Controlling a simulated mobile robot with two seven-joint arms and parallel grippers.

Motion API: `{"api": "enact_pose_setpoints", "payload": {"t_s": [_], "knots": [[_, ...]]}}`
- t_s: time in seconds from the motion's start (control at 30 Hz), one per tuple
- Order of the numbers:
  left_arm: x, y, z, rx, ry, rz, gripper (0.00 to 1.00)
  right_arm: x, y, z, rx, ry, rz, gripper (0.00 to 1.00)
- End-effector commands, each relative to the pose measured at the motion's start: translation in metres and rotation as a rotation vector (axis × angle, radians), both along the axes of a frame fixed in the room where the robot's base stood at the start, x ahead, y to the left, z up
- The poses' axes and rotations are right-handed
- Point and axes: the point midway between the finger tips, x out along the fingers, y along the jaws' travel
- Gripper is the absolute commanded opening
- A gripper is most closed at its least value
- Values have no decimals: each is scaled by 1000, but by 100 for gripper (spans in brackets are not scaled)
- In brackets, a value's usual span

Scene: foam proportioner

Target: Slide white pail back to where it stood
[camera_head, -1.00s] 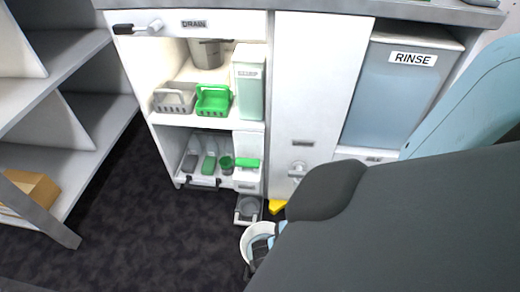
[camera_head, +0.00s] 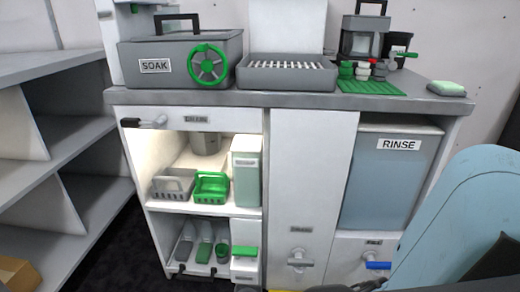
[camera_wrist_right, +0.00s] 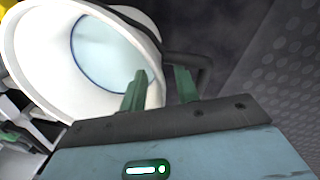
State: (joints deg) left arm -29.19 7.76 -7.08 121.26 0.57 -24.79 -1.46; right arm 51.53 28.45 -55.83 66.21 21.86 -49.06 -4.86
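The white pail (camera_wrist_right: 45,60) fills the upper left of the right wrist view. It looks tilted there, with its open mouth and pale blue inside facing the camera. My right gripper (camera_wrist_right: 160,88) has its two green fingers apart at the pail's rim. One finger overlaps the mouth, and the other lies outside the rim by a dark handle-like part (camera_wrist_right: 206,72). A narrow gap shows between the rim and the outer finger; contact is unclear. In the head view the pail is out of sight below the frame. My left gripper is not in view.
The white cabinet (camera_head: 308,190) stands ahead, with an open bay holding a green basket (camera_head: 211,187) and a grey basket (camera_head: 172,185). The RINSE tank (camera_head: 385,190) is at its right. Grey shelves (camera_head: 70,150) stand left. Dark floor (camera_head: 118,245) shows between.

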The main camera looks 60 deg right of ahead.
Motion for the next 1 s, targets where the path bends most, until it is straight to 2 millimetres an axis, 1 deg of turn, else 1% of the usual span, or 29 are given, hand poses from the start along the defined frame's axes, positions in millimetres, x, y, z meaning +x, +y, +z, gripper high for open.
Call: {"api": "enact_pose_setpoints", "payload": {"t_s": [0.13,0.23,0.5,0.6,0.7,0.8,1.0], "knots": [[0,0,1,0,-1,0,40,1,-1,2,-1,-2,-1,31],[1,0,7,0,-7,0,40,1,0,10,-1,-3,-1,31],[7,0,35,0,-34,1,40,-2,3,52,0,-4,-1,31],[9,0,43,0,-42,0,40,-3,4,65,1,-5,0,31],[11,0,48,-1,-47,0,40,-5,4,73,-1,-2,0,31],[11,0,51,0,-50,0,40,-5,5,78,0,-1,0,31],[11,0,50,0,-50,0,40,-5,5,78,0,0,0,31]]}}
